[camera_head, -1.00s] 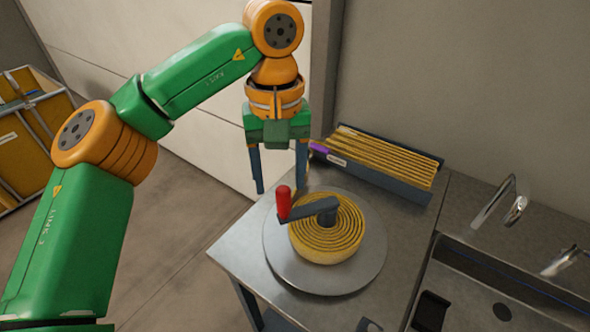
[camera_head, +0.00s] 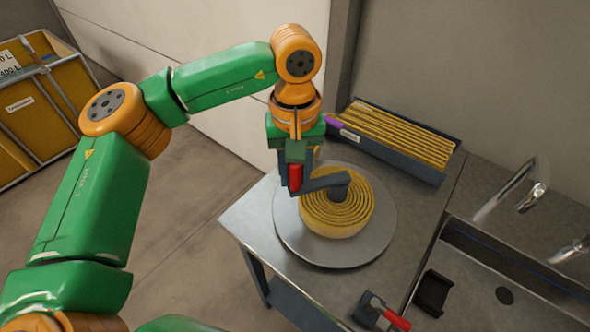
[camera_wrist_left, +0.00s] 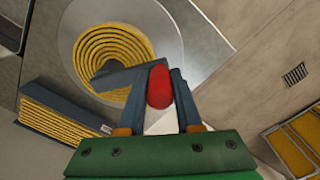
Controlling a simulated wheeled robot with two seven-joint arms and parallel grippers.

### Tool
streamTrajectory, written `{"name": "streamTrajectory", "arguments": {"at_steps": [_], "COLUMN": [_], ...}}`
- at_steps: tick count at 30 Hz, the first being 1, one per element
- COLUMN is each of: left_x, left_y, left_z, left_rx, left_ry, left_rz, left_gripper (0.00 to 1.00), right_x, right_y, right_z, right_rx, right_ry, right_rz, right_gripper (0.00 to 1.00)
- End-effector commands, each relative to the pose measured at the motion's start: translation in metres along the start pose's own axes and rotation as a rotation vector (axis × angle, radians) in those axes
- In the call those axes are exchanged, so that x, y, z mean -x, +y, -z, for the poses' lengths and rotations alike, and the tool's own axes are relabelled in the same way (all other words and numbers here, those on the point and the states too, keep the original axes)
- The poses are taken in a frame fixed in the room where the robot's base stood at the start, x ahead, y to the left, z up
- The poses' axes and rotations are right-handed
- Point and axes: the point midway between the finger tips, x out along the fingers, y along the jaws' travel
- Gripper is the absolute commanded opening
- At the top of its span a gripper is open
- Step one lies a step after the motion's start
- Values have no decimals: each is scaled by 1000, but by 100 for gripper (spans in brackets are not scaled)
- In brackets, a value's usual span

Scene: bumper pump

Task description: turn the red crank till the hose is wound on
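The red crank handle (camera_head: 295,176) stands upright at the end of the dark crank arm (camera_head: 322,183). The arm reaches left from the hub over a yellow coil of hose (camera_head: 338,215) on a round grey plate (camera_head: 290,237). My left gripper (camera_head: 290,172) points down at the handle. In the left wrist view its two fingers (camera_wrist_left: 160,95) flank the red handle (camera_wrist_left: 159,86) closely on both sides and look shut on it. The coil (camera_wrist_left: 100,50) lies beyond the fingertips. My right gripper is not in view.
A dark tray (camera_head: 432,174) with yellow hose in rows (camera_head: 400,135) and a purple end (camera_head: 335,123) stands behind the plate. A red-handled tool (camera_head: 393,318) lies at the table's front. A sink and tap (camera_head: 520,190) are at right, yellow bins (camera_head: 30,125) far left.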

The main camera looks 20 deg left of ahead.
Motion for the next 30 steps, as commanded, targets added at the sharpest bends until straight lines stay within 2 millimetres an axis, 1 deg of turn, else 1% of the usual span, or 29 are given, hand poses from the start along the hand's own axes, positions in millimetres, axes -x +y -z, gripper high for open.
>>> {"name": "streamTrajectory", "arguments": {"at_steps": [1, 3, 30], "left_x": [0, 0, 1], "left_y": [0, 0, 0], "left_z": [0, 0, 0], "left_rx": [0, 0, 1], "left_ry": [0, 0, 1], "left_rz": [2, 2, 0], "left_gripper": [14, 0, 0], "right_x": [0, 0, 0], "right_y": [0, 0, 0], "right_z": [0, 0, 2], "right_rx": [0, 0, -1], "right_ry": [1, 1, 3], "right_rz": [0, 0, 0], "right_gripper": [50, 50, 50]}}
